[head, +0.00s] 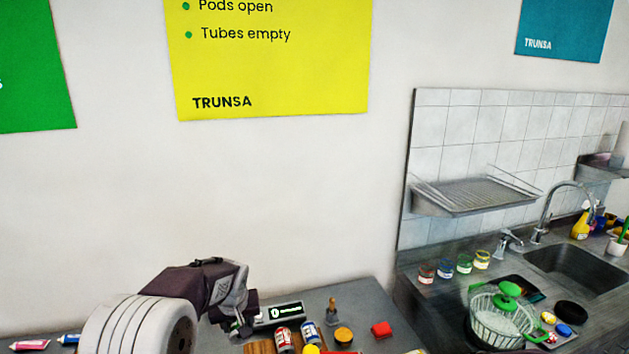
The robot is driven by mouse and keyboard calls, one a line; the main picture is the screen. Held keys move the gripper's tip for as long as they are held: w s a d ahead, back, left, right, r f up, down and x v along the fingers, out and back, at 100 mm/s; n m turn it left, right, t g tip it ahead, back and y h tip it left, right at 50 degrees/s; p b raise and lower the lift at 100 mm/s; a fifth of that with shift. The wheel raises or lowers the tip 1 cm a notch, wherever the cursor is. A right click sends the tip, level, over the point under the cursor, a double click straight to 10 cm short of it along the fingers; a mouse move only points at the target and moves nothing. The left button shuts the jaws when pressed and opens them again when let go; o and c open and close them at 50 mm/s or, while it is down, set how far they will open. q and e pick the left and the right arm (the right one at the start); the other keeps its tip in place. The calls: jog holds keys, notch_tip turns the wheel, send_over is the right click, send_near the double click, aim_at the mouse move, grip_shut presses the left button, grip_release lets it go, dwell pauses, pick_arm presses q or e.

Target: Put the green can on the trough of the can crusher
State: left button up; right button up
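My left arm comes in from the lower left. Its gripper (240,318) points down over the grey table (352,296), beside a dark device with a lit green display. Its fingers are small and partly hidden, so I cannot tell whether they are open or shut. No green can can be made out. A can crusher with a trough cannot be made out either. A red-and-white can-like item (284,339) and a blue-and-white one (309,332) stand near the table's front, right of my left gripper. My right gripper is not in view.
The device with the green display (280,314) stands beside my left gripper. A counter with several jars, a salad spinner (500,321) and a sink (573,265) is at the right.

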pick_arm(q)
jog(key=s+f+m+h, duration=0.1)
jog(key=s+f+m, duration=0.2)
jog(key=s, duration=1.1)
jog(key=shift+s+d+f+b, duration=0.15)
jog(key=shift+d+f+b, duration=0.25)
jog(key=shift+f, duration=1)
jog(key=shift+s, duration=0.1)
